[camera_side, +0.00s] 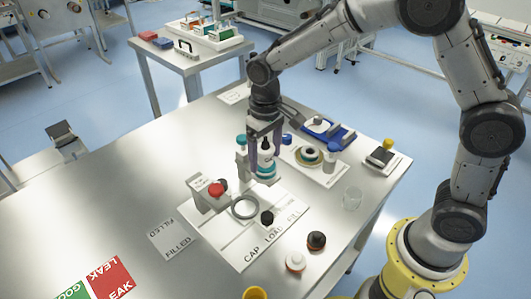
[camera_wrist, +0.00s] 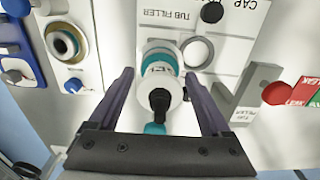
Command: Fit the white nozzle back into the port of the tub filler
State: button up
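The tub filler (camera_side: 207,196) is a grey block with a red knob, left of centre on the table; it also shows at the right of the wrist view (camera_wrist: 258,90). I cannot make out its port or clearly pick out a separate white nozzle. My gripper (camera_side: 265,152) points down over the white board, its fingers apart. In the wrist view my gripper (camera_wrist: 160,75) has a white and teal container with a black top (camera_wrist: 172,94) between its fingers, with small gaps seeming to show on both sides. The container's teal base (camera_side: 267,171) stands near the board's back edge.
A grey ring (camera_side: 244,208) and a black knob (camera_side: 267,217) are on the board in front. The table's left side is mostly clear.

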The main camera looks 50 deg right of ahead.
dwell(0.3)
notch_tip(320, 180, up, 14)
jog(key=shift+f, duration=0.1)
dwell(0.4)
jog(key=s+d+r+m+t, duration=0.1)
jog(key=s+d+r+t, duration=0.1)
jog(key=s+d+r, duration=0.3)
jog(key=s+d+r+t, duration=0.1)
jog(key=s+r, duration=0.2)
jog(key=s, duration=0.4)
jog(key=s+f+t, duration=0.1)
jog(key=s+f, duration=0.1)
jog(key=s, duration=0.2)
jog(key=s+d+f, duration=0.1)
jog(key=s+f, duration=0.2)
jog(key=s, duration=0.1)
jog(key=s+d+f+t, duration=0.1)
jog(key=s+f, duration=0.2)
jog(key=shift+s+d+f+n+t, duration=0.25)
jog(key=shift+s+n+t, duration=0.05)
jog(key=shift+s+n, duration=0.1)
